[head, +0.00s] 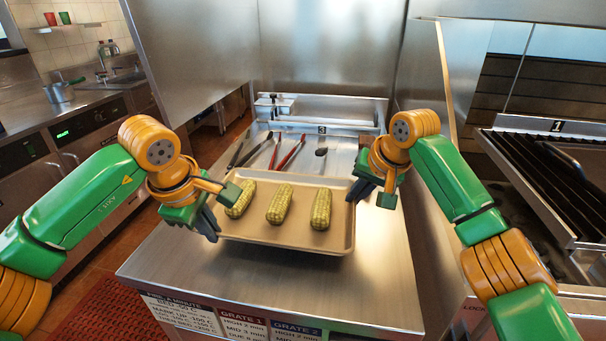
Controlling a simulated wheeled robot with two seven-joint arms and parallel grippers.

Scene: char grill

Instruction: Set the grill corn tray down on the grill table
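The tan grill corn tray (285,235) has a raised rim and holds three yellow-green corn cobs, one at left (240,200), one in the middle (280,205) and one at right (321,209). It is level over the steel grill table (260,282); I cannot tell whether its underside touches. My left gripper (218,207) is at the tray's left rim, fingers spread, one over the tray and one outside. My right gripper (375,192) is at the right rim, fingers spread, one near the rim and the other out to the right. The arms hide parts of both rims.
Several tongs and utensils, including red tongs (288,153), lie behind the tray. Steel panels stand behind and beside the table. A grill with dark grates (545,180) is at right. A counter with a pot (59,92) is at left. Bare steel lies in front of the tray.

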